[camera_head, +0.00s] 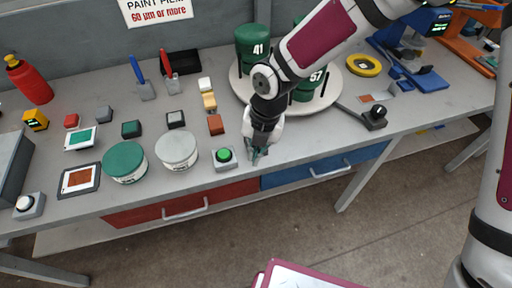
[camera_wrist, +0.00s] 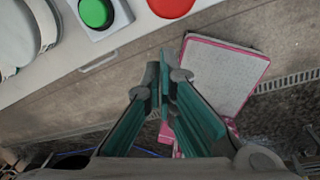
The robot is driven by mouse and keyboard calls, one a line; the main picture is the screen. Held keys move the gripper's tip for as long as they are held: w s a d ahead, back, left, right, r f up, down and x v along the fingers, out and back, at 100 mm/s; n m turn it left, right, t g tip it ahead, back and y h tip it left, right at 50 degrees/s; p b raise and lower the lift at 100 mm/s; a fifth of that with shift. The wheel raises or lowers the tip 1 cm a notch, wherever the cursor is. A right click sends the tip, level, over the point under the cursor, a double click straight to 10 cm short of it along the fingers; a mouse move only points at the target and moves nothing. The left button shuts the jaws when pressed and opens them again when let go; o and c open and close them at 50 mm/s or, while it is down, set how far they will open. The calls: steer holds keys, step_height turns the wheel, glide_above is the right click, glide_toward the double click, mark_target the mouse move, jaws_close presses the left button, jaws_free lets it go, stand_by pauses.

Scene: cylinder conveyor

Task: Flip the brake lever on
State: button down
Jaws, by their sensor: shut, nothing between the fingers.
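My gripper (camera_head: 257,155) is shut and empty, pointing down over the front edge of the grey bench, just right of the green button. In the wrist view its fingertips (camera_wrist: 168,62) show close together, with nothing between them. A dark grey unit with a black knob (camera_head: 375,115) sits on the bench to the right of my gripper, beside the round turntable; it may be the brake lever, but I cannot tell its position. It is well apart from my gripper and does not show in the wrist view.
The green button (camera_head: 224,155) also shows in the wrist view (camera_wrist: 96,12), beside a red button (camera_wrist: 171,5). Green cylinders stand on the pale turntable (camera_head: 241,87) behind my arm. Round tins (camera_head: 177,148) stand left. A pink-edged board (camera_wrist: 225,75) is below the bench.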

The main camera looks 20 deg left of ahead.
steer(key=shift+w+a+r, duration=0.1)
steer(key=shift+w+r, duration=0.15)
steer(key=shift+w, duration=0.4)
steer(key=shift+w+r, duration=0.25)
steer(key=shift+w, duration=0.35)
steer(key=shift+w+a, duration=0.1)
steer(key=shift+w, duration=0.05)
